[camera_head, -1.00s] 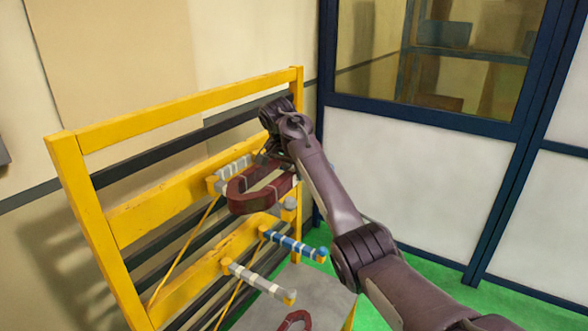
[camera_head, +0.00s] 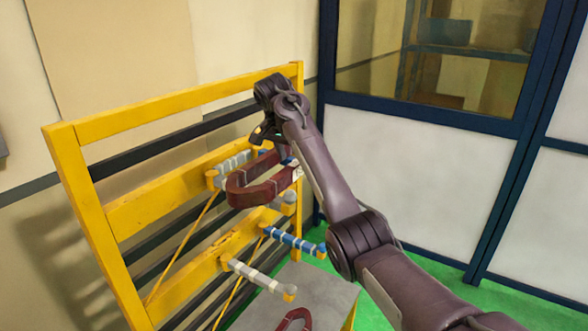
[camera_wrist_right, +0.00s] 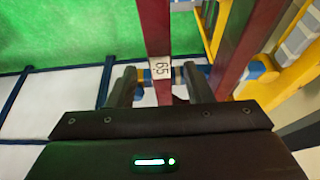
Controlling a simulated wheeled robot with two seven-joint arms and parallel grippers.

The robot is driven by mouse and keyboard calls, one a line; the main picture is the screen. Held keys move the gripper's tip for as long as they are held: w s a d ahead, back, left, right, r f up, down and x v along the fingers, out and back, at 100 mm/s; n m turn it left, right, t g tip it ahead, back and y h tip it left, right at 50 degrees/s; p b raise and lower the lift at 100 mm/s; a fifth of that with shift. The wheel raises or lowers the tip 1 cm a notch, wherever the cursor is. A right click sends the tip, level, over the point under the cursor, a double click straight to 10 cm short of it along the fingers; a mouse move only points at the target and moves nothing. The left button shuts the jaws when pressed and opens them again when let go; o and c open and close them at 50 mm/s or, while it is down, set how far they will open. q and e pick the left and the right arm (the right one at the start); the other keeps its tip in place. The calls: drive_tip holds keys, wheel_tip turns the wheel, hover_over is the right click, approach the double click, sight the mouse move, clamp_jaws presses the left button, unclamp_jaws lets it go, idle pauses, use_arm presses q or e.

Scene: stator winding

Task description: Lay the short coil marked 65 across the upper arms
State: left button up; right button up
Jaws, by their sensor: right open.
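The short coil (camera_head: 262,194) is a dark red loop with pale bands, lying across the upper arms of the yellow rack. Its white tag (camera_wrist_right: 161,68) reads 65 in the right wrist view. One upper arm is wrapped grey and white (camera_head: 233,163); the other, blue and white (camera_wrist_right: 150,74), passes by the tagged side of the coil. My right gripper (camera_head: 270,140) is open just above the coil. In the right wrist view its fingers (camera_wrist_right: 160,88) stand apart on either side of the tagged bar. My left gripper is out of view.
The yellow rack (camera_head: 150,213) also has lower arms, one blue and white (camera_head: 293,243), one grey and white (camera_head: 258,281). Another red coil (camera_head: 294,320) lies on the grey surface (camera_head: 325,288) below. A blue-framed partition (camera_head: 420,180) stands at the right.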

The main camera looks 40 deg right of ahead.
drive_tip(key=shift+b+v, duration=0.5)
drive_tip(key=shift+v, duration=1.35)
